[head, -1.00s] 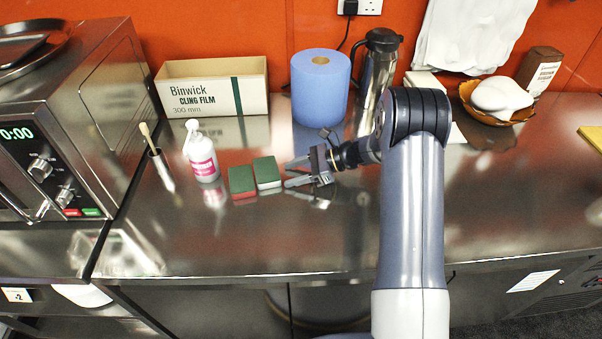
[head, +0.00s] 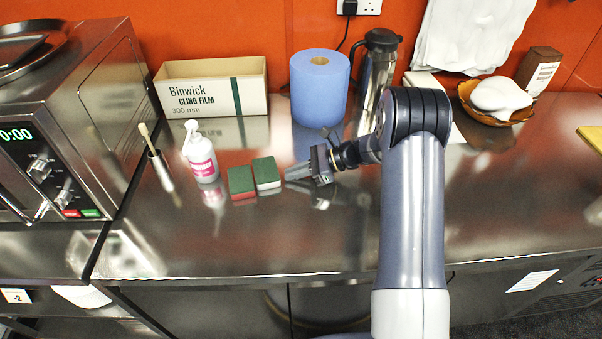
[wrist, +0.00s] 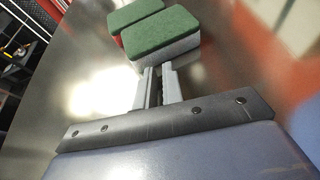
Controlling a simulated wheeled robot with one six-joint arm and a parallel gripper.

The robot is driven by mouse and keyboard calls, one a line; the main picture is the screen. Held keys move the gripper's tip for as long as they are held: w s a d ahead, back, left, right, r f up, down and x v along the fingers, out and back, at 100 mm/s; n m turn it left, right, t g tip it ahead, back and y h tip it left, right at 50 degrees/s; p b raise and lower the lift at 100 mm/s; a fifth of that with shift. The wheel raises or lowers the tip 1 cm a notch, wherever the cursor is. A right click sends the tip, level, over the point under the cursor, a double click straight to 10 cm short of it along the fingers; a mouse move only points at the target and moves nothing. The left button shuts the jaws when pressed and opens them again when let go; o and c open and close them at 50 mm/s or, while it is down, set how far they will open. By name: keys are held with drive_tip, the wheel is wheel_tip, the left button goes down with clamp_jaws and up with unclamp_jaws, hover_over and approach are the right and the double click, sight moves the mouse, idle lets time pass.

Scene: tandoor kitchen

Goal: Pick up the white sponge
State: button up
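The white sponge (head: 267,174), a block with a green scouring top and a white body, lies flat on the steel counter. In the wrist view the white sponge (wrist: 165,38) is just ahead of my fingertips, its white side facing them. My gripper (head: 287,174) is low over the counter at the sponge's right end. Its fingers are drawn close together with nothing between them, as the wrist view of my gripper (wrist: 160,70) shows. Whether the tips touch the sponge I cannot tell.
A red sponge with a green top (head: 241,182) lies close left of the white one. The counter's front is clear.

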drive_tip(key=o, duration=2)
